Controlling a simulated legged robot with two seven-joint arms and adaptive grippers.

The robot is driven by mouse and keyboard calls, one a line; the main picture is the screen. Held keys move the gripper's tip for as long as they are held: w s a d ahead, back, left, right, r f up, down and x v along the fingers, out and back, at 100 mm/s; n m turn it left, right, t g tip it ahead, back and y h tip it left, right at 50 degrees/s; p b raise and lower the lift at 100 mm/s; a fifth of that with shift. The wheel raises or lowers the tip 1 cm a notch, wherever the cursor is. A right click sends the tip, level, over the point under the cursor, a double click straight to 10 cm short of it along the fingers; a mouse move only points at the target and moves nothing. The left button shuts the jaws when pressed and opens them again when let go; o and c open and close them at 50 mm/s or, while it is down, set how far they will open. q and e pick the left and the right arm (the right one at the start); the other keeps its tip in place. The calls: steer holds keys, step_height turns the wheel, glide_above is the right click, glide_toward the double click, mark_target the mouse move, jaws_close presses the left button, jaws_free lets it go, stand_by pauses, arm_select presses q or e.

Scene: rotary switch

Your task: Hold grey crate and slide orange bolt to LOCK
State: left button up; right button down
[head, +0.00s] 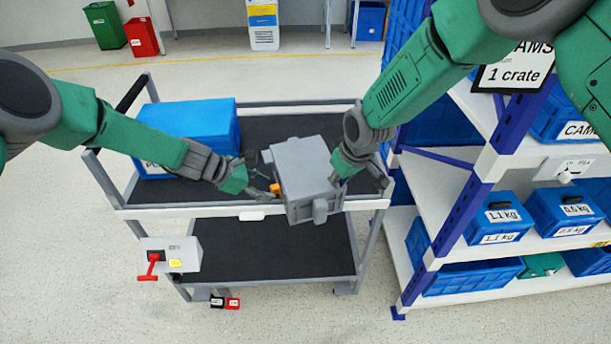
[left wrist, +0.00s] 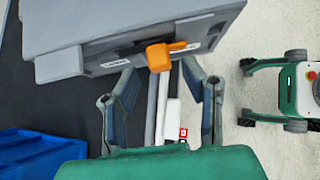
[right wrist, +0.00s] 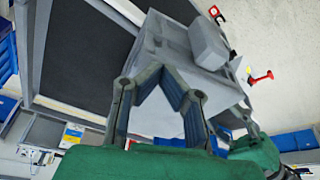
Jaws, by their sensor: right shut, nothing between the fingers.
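The grey crate (head: 303,163) is over the front right part of the cart's top shelf. Its orange bolt (head: 275,189) is on the side facing my left gripper (head: 257,188). In the left wrist view the bolt (left wrist: 160,55) sits on a labelled plate, between and just beyond the open fingers, which look clear of it. The label is too small to read. My right gripper (head: 352,180) is at the crate's right side. In the right wrist view its fingertips (right wrist: 166,68) come together in front of the crate's grey face (right wrist: 150,100), with nothing between them; whether they touch it is unclear.
A blue crate (head: 190,130) stands on the cart (head: 255,213) at the left. A box with a red lever (head: 152,265) hangs at the cart's left front. A shelf rack (head: 460,215) with blue bins stands close on the right. The lower cart shelf (head: 270,255) is empty.

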arm_select(q)
steer(key=shift+v, duration=2.55)
